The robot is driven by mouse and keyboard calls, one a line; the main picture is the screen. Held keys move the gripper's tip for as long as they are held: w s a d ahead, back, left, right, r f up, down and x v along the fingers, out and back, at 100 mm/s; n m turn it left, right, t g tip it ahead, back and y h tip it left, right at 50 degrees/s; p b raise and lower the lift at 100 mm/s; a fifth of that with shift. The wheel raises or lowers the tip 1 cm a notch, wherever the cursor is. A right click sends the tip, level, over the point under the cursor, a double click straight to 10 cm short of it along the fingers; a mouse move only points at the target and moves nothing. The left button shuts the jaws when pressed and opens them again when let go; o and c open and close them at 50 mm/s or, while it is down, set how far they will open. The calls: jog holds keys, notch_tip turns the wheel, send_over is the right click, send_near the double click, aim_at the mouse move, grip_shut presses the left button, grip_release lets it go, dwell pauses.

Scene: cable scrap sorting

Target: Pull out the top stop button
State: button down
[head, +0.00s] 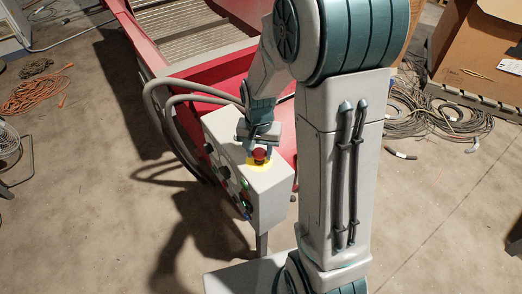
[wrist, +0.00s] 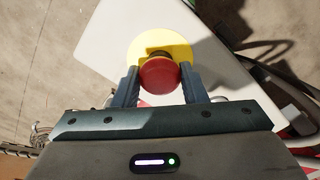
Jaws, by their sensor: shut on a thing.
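The top stop button (head: 260,155) is a red mushroom knob on a yellow disc, on the top face of the light grey control box (head: 278,185). In the wrist view the red knob (wrist: 159,76) sits between my two fingers, with the yellow disc (wrist: 150,47) behind it. My gripper (head: 259,150) is above the box top and shut on the knob, one finger on each side. A dark collar shows between the knob and the yellow disc. The finger contact on the knob's sides is partly hidden.
The box's front face carries several other buttons, some lit green (head: 245,184). Thick grey hoses (head: 150,100) loop from the left of the box. A red machine with a conveyor (head: 185,35) stands behind. Cable coils (head: 435,110) lie on the floor at right, and an orange cable (head: 35,95) at left.

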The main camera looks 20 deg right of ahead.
aim_at(259, 151)
jog(key=shift+w+r, duration=0.1)
jog(key=shift+r, duration=0.05)
jog(key=c, duration=0.9)
grip_release()
jog(key=shift+r, duration=0.1)
jog(key=shift+c, duration=0.2)
notch_tip(259, 151, up, 14)
jog(key=shift+a+f+p, duration=0.1)
jog(key=shift+f+p, duration=0.05)
jog(key=shift+p, duration=0.45)
